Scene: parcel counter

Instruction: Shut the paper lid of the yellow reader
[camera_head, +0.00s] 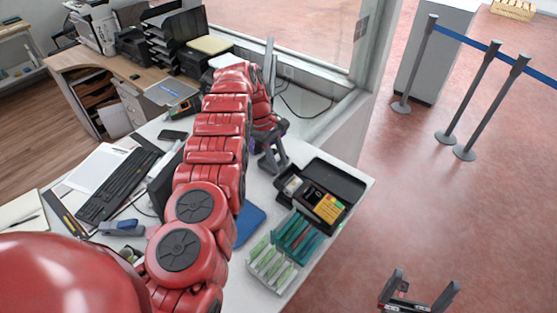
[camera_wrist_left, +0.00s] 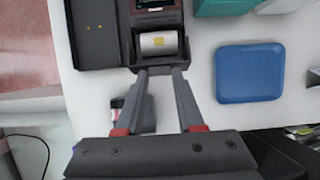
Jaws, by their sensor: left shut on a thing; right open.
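The yellow reader (camera_head: 330,209) lies in front of an open black tray on the counter, its yellow-orange face up. Its paper bay is open, and a white paper roll (camera_wrist_left: 158,43) shows in it in the left wrist view. The dark paper lid (camera_wrist_left: 160,69) stands open at the reader's near end in that view. In the head view my left gripper (camera_head: 275,166) is at the reader's upper left. My right gripper (camera_head: 418,292) is open and empty, right of the counter.
The black tray (camera_head: 340,178) lies beside the reader. A green sorter (camera_head: 283,255) stands at the counter's front, and a blue pad (camera_wrist_left: 249,72) lies near the reader. A keyboard (camera_head: 117,187) and a stapler (camera_head: 122,228) are at left. Open floor lies to the right.

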